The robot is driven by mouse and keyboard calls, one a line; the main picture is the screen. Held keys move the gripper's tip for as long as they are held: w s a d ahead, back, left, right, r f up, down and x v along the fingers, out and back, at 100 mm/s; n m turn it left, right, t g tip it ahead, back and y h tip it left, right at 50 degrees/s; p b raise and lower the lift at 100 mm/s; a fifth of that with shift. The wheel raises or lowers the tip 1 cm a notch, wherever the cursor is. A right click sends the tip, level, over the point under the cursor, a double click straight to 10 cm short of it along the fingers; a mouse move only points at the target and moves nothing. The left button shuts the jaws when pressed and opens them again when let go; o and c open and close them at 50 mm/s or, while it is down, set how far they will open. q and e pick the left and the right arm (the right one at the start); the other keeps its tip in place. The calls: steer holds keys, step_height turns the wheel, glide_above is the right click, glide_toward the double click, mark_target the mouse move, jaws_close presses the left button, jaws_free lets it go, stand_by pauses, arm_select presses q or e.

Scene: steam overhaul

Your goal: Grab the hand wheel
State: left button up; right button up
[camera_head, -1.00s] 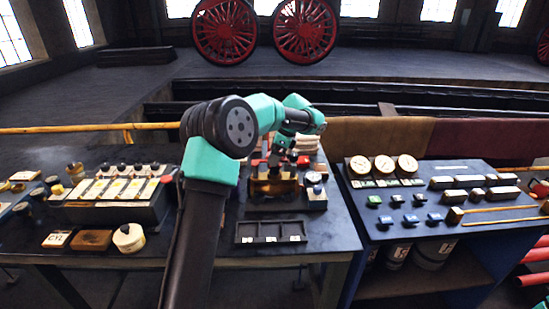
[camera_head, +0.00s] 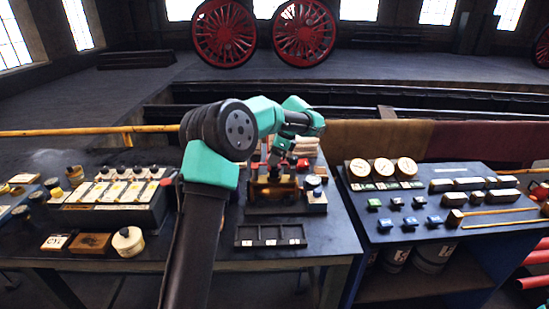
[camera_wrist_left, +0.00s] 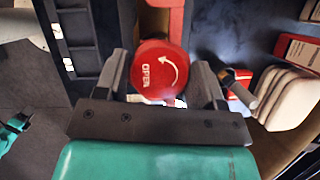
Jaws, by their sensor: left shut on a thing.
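The hand wheel (camera_wrist_left: 158,72) is a round red disc with the word OPEN and a curved white arrow on its face. In the left wrist view it sits between the two dark fingers of my left gripper (camera_wrist_left: 161,80), which is shut on it from both sides. In the head view my left gripper (camera_head: 275,166) points down over the brass valve body (camera_head: 268,191) on the left bench. The fingers and arm mostly hide the wheel there. My right gripper is not in view.
A black compartment tray (camera_head: 270,243) lies in front of the valve fixture. A block of labelled switches (camera_head: 115,195) and a white round pot (camera_head: 128,241) stand to the left. The right bench (camera_head: 400,232) carries gauges, buttons and brass rods.

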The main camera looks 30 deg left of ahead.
arm_select(q)
steer(key=shift+r, duration=1.8)
steer(key=s+d+r, duration=0.1)
steer(key=s+d, duration=0.7)
steer(key=s, duration=0.5)
steer(key=shift+s+d+r, duration=0.15)
steer(key=shift+s, duration=0.2)
